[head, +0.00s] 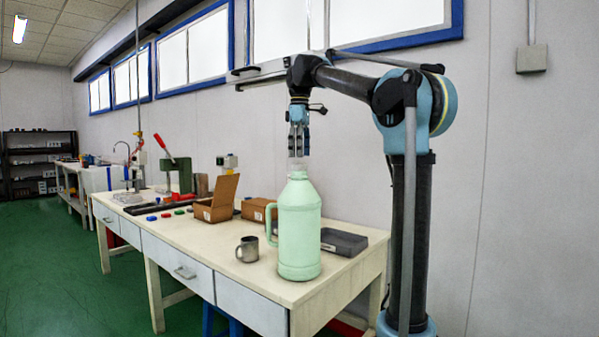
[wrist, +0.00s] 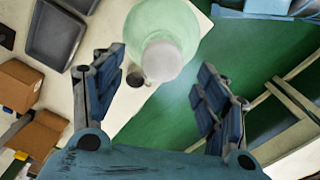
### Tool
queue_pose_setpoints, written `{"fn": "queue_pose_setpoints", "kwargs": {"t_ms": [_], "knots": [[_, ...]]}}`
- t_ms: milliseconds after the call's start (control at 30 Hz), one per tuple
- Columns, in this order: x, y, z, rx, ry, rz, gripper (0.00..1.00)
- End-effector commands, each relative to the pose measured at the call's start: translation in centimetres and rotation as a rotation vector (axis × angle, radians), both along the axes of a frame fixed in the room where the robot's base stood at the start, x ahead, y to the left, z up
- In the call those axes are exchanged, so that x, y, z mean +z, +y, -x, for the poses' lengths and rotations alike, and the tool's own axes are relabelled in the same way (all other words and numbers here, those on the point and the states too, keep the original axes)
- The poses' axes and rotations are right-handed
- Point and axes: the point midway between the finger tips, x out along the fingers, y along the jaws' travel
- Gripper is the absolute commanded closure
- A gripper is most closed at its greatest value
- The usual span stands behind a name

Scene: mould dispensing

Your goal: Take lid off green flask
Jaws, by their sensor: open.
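The green flask (head: 299,235) stands upright near the front right of the table, with a handle on its left side. Its pale, translucent lid (head: 297,164) sits on top of the neck. My gripper (head: 298,150) points down right above the lid. In the wrist view the lid (wrist: 162,61) lies ahead of and between the two spread fingers, beyond their tips. The flask body (wrist: 150,25) shows behind it. My gripper (wrist: 160,85) is open and holds nothing.
A grey mug (head: 247,249) stands left of the flask. A dark grey tray (head: 343,242) lies behind it on the right. An open cardboard box (head: 218,201) and small coloured pieces lie further left on the table (head: 200,250).

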Motion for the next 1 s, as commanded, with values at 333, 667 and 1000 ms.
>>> {"fn": "queue_pose_setpoints", "kwargs": {"t_ms": [333,667,1000], "knots": [[-4.2,0.1,0.2,0.000,0.000,0.000,0.33],[-4.7,0.1,0.2,0.000,0.000,0.000,0.33],[-4.7,0.1,0.1,0.000,0.000,0.000,0.73]]}}
